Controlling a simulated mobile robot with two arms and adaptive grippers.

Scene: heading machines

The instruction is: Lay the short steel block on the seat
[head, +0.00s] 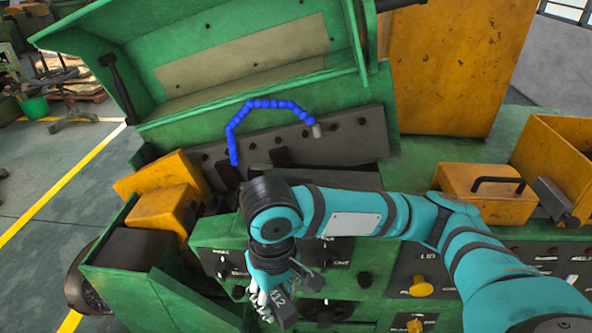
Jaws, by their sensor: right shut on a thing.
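My right gripper (268,301) hangs at the bottom centre, in front of the green machine's control panel, with its fingers pointing down. It is shut on a small grey block (283,312) with dark markings, which looks like the short steel block. The fingers and the lower picture edge hide part of it. The seat cannot be made out for certain; the dark machine bay (330,180) under the raised lid is partly covered by my right arm. My left gripper is not in view.
The green lid (215,35) stands open at the back. A blue segmented hose (268,104) arches over the dark bay. Yellow blocks (163,209) are at the left, and a yellow box with a black handle (487,193) is at the right. Knobs (421,287) stick out of the front panel.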

